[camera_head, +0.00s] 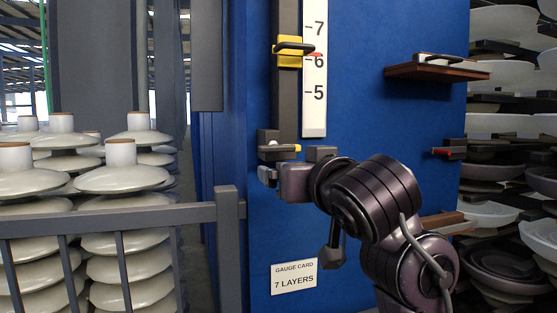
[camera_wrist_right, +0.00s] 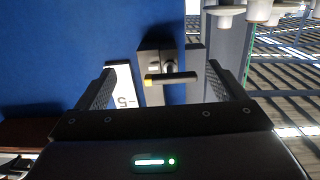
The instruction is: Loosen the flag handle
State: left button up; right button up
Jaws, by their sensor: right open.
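The flag handle (camera_head: 277,149) is a dark bar with a yellow tip. It lies roughly level on the grey block at the foot of the dark vertical rail (camera_head: 285,105). In the right wrist view the flag handle (camera_wrist_right: 176,78) lies crosswise ahead of the jaws, with its yellow end to the left. My right gripper (camera_head: 270,174) is just below the handle in the head view. In the wrist view my right gripper (camera_wrist_right: 162,88) is open and empty, a finger on each side of the handle, which looks apart from both. My left gripper is out of view.
A yellow slider (camera_head: 289,53) with a black grip sits on the rail near 6 on the white scale (camera_head: 314,70). A gauge card (camera_head: 294,278) reads "7 LAYERS". Insulator stacks (camera_head: 125,180) stand behind a grey rail (camera_head: 110,219). A small shelf (camera_head: 430,72) is on the blue panel.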

aim_at(281, 147)
jog(key=shift+t+y, duration=0.3)
jog(key=w+a+r+p, duration=0.1)
jog(key=w+r, duration=0.1)
jog(key=w, duration=0.1)
jog(key=w+a+r+p, duration=0.1)
jog(key=shift+w+a+r+p, duration=0.25)
jog(key=shift+a+r+p, duration=0.05)
jog(key=shift+r+p, duration=0.1)
jog(key=shift+w+a+f, duration=0.1)
jog(key=shift+w+a, duration=0.15)
jog(key=shift+w, duration=0.4)
jog(key=c, duration=1)
